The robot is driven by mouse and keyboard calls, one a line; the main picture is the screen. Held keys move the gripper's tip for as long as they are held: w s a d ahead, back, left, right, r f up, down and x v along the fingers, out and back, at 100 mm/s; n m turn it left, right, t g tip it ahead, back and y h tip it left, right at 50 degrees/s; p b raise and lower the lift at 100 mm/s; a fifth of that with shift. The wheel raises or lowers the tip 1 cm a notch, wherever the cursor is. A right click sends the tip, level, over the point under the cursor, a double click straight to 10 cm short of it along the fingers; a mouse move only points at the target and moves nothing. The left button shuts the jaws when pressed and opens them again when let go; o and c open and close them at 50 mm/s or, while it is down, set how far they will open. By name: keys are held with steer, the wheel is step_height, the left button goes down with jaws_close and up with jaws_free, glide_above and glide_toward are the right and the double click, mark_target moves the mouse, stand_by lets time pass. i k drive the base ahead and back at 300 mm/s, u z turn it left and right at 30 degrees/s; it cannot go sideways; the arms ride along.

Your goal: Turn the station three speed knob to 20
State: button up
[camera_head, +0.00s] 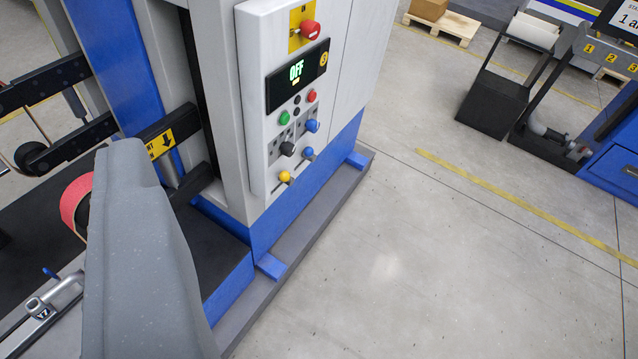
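A light grey control panel (262,133) stands upright on a blue and grey machine column. Its black display (297,75) reads OFF in green, with a small round yellow mark, perhaps a 3, at its right. Below it are a black knob (287,148) and a blue knob (312,125), each on a grey plate. Which is the speed knob and its scale marks are too small to tell. A large grey form (145,265), apparently part of my gripper, fills the lower left, apart from the knobs. Its fingertips and opening cannot be made out.
Clear concrete floor (430,260) lies right; another station (611,150) stands far right.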

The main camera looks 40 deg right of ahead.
mark_target(286, 149)
steer(key=k, duration=0.45)
steer(key=z, duration=0.6)
steer(key=i, duration=1.05)
steer(key=u, duration=1.2)
steer(key=k, duration=0.9)
steer(key=z, duration=0.8)
